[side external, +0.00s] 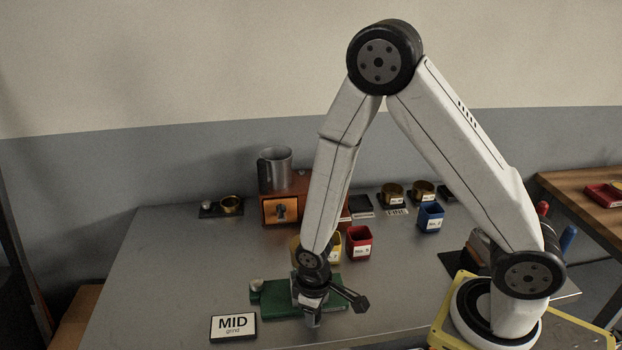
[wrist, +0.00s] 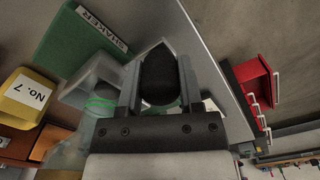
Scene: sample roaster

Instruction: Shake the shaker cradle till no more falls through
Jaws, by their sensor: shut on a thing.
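The shaker is a green base (side external: 275,292) on the metal bench in the side view. In the wrist view the base (wrist: 70,50) carries a white label reading SHAKER. My gripper (side external: 311,318) is down at the base's front edge in the side view. In the wrist view my gripper (wrist: 160,78) is shut on a dark rounded handle (wrist: 160,72), apparently the cradle's. A pale see-through part with green lines (wrist: 97,92) shows beside the left finger. The cradle is mostly hidden by my gripper in the side view. I cannot see whether anything is falling.
A MID grind sign (side external: 233,326) stands just left of the shaker. Behind it are a red cup (side external: 359,243), a yellow cup (side external: 334,247), a blue cup (side external: 430,217) and an orange machine (side external: 283,209) with a metal jug (side external: 275,168) on top.

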